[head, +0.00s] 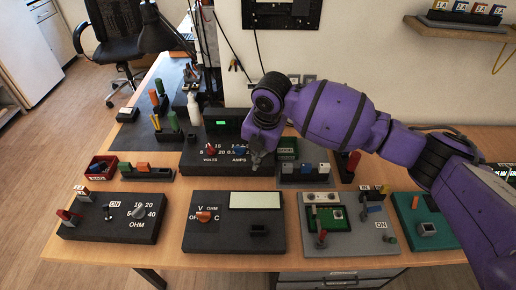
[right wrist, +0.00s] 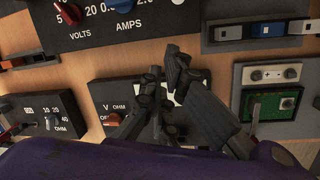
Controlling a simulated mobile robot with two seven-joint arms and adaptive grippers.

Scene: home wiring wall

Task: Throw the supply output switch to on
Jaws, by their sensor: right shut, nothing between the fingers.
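The supply is a black box (head: 203,166) at the back middle of the bench, with a red VOLTS knob (head: 211,150) and a blue AMPS knob (head: 239,151). Its lower face also shows at the top of the right wrist view (right wrist: 88,38). I cannot pick out its output switch; my right gripper and wrist cover the supply's right end in the head view. My right gripper (head: 256,162) is shut and empty, pointing down at that right end. Its dark fingers show in the right wrist view (right wrist: 166,78). My left gripper is not in view.
In front stand an OHM box (head: 112,232), a meter box (head: 235,240) with an orange knob, and a grey board (head: 355,245) with a green circuit. A fuse block (head: 304,172) sits right of the supply. A white bottle (head: 193,108) and lamp stand behind.

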